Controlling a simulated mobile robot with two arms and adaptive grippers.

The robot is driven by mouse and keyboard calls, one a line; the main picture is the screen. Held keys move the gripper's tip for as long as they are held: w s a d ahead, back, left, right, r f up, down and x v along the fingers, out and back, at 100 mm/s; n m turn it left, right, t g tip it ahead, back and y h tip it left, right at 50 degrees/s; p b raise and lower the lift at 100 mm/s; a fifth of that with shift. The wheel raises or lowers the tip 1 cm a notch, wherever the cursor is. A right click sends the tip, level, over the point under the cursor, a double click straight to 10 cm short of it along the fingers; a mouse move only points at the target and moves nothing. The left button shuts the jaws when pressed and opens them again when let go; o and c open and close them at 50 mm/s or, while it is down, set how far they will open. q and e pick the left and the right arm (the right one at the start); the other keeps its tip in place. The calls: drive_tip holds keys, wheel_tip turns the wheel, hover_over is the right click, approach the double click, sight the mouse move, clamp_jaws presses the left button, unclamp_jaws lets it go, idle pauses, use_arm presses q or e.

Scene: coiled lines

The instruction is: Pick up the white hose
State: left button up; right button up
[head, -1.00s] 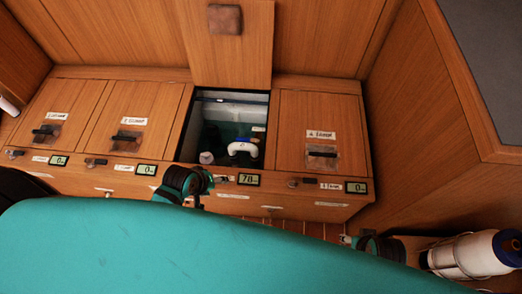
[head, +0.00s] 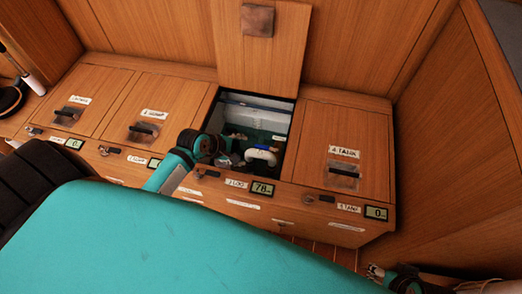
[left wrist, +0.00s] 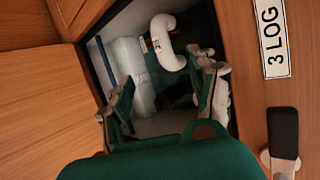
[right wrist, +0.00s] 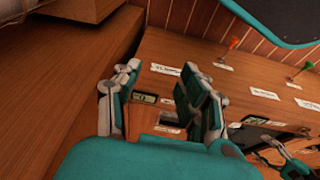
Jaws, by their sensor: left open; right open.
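The white hose (head: 262,154) shows as a short curved white piece with a blue part on top, inside the open locker in the head view. In the left wrist view the white hose (left wrist: 166,42) bends in an arch beyond the fingertips, and a white part shows beside the right finger. My left gripper (left wrist: 160,95) is open, with its fingers at the locker opening and the hose's bend ahead of them. Contact cannot be told. My right gripper (right wrist: 162,90) is open and empty, facing the locker front.
The open locker (head: 290,140) has a raised wooden lid (head: 258,50) behind it. Closed lids with dark latches flank it, including the right lid (head: 345,140). A label reading 3 LOG (left wrist: 271,38) and a black-handled latch (left wrist: 284,135) sit beside the opening.

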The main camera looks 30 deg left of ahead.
sight(259, 154)
use_arm(q)
drive_tip(key=b+x, duration=0.4)
drive_tip(key=x, duration=0.5)
drive_tip(key=shift+w+d+f, duration=0.1)
drive_tip(key=shift+w+f, duration=0.05)
drive_tip(key=shift+f, duration=0.2)
drive_tip(key=shift+b+x, duration=1)
drive_tip(key=shift+x, duration=0.2)
use_arm(e)
drive_tip(key=w+a+r+t+y, duration=0.1)
drive_tip(key=w+a+r+t, duration=0.1)
drive_tip(key=w+r+t, duration=0.4)
drive_tip(key=w+a+r+t+y, duration=0.2)
drive_tip(key=w+a+t, duration=0.15)
drive_tip(key=w, duration=0.35)
use_arm(q)
drive_tip(key=b+x, duration=0.1)
drive_tip(key=x, duration=0.1)
drive_tip(key=shift+d+f+b, duration=0.25)
drive_tip(key=shift+f+b, duration=0.1)
drive_tip(key=shift+f, duration=0.05)
clamp_jaws()
use_arm(e)
wheel_tip(259, 154, up, 8)
drive_tip(key=w+a+t+y, duration=0.1)
drive_tip(key=w+t, duration=0.1)
drive_tip(key=t, duration=0.3)
drive_tip(key=shift+w+r+n, duration=0.25)
drive_tip(key=shift+w+n, duration=0.1)
drive_tip(key=shift+n, duration=0.05)
